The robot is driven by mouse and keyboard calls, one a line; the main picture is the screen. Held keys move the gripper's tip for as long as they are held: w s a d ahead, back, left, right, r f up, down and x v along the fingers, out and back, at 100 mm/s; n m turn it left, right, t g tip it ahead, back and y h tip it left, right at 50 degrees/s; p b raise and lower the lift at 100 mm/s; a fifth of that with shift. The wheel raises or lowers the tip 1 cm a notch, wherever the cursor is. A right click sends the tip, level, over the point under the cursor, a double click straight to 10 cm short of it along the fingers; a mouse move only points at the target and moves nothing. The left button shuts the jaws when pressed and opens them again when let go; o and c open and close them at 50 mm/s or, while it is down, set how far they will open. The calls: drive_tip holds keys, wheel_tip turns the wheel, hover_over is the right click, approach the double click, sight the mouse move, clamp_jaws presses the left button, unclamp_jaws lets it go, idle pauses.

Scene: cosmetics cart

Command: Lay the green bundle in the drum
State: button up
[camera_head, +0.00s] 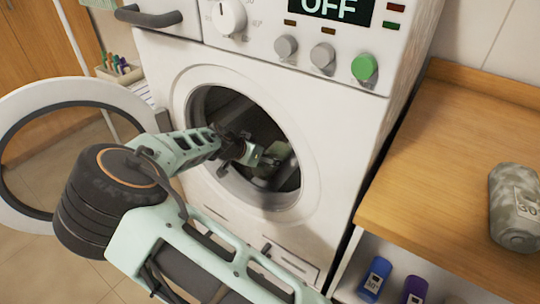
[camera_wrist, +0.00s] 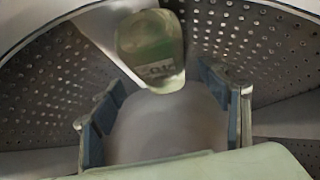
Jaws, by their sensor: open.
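The green bundle (camera_wrist: 152,42) is inside the drum (camera_wrist: 270,50). In the wrist view it lies ahead of my gripper (camera_wrist: 160,98), just past the fingertips, with a pale label on its near end. My gripper is open, its two blue-padded fingers spread apart with nothing between them. In the head view my gripper (camera_head: 262,160) reaches through the round opening of the white washer (camera_head: 330,160). The dark drum interior is partly hidden by my arm, and I cannot clearly tell the bundle from the gripper there.
The washer's round door (camera_head: 22,112) stands open on the left. A wooden counter (camera_head: 440,180) on the right carries a mottled grey-green bundle (camera_head: 515,215). Blue (camera_head: 375,278) and purple (camera_head: 414,291) bottles stand on the shelf below. A tray of small bottles (camera_head: 120,70) is behind the door.

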drive_tip(key=p+v, duration=0.1)
drive_tip(key=v, duration=0.5)
drive_tip(key=shift+r, duration=0.1)
idle(0.3)
